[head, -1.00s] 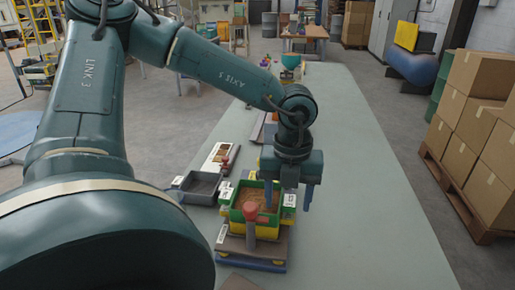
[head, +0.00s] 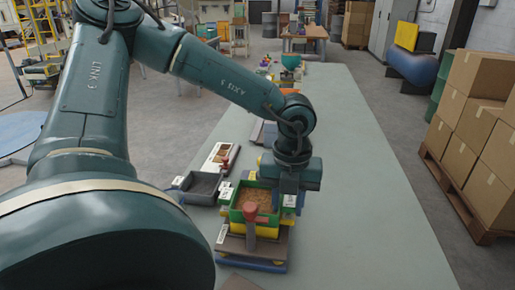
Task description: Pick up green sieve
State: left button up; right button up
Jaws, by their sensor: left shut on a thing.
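The green sieve (head: 235,213) is a square green-walled box with brown grainy stuff inside. It sits on a yellow box (head: 268,232) on a low stand on the table, in the lower middle of the head view. My left gripper (head: 289,203) points down at the sieve's right side, its fingers close together and shut on that side; the exact contact is partly hidden. A red-topped grey post (head: 251,218) stands in front of the sieve. My right gripper is not in view.
A dark grey tray (head: 199,189) stands left of the sieve, with a white-edged panel (head: 219,158) behind it. The long table (head: 355,190) is clear to the right. Stacked cardboard boxes (head: 478,130) stand on a pallet beyond it.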

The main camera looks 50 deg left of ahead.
pick_arm(q)
grip_shut()
jog(key=shift+r, duration=0.1)
jog(key=shift+r, duration=0.5)
notch_tip(320, 180, up, 17)
dwell(0.5)
